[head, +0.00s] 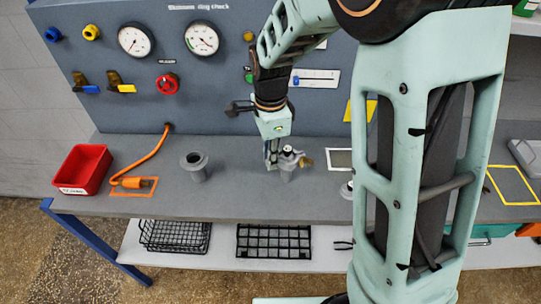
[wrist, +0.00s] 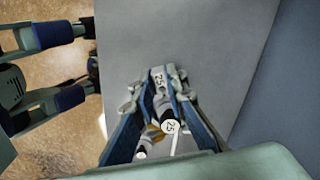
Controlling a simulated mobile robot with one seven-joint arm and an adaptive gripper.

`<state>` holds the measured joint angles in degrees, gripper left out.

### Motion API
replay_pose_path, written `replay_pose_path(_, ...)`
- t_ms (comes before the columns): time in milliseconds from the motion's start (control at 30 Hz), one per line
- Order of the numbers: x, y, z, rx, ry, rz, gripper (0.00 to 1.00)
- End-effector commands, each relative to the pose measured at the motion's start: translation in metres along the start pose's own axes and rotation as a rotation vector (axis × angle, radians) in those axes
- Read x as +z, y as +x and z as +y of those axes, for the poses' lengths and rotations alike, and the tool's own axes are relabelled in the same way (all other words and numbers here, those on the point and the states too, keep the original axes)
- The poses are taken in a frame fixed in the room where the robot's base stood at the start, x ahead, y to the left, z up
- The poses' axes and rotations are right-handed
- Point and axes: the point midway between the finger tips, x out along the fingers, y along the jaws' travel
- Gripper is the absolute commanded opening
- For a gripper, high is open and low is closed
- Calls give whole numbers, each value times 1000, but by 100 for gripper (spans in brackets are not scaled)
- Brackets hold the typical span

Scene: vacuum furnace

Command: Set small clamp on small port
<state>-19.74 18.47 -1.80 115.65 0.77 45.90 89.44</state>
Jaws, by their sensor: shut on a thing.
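My gripper (head: 272,158) points down over the middle of the bench, beside a grey metal port (head: 287,174). It is shut on the small clamp (head: 291,154), a silvery ring with a brass wing nut sticking out to the right. The clamp is at the top of this port; whether it is seated around the flange or just above it I cannot tell. In the wrist view my fingers (wrist: 160,88) close around the clamp, and two white "25" labels show there, one on a round white face (wrist: 171,127). The fingers hide part of the port.
A wider grey port (head: 194,168) stands to the left, and another low port (head: 346,189) is partly behind my arm. A red bin (head: 83,168) and an orange hose (head: 150,158) lie farther left. The gauge panel (head: 190,90) rises behind the bench.

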Motion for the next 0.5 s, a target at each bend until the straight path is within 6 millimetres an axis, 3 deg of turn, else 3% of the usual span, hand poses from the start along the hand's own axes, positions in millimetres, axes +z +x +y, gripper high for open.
replay_pose_path(367,0,0,0,0,0,0,0)
replay_pose_path(400,0,1,0,0,0,0,13)
replay_pose_path(500,0,0,0,0,0,0,24)
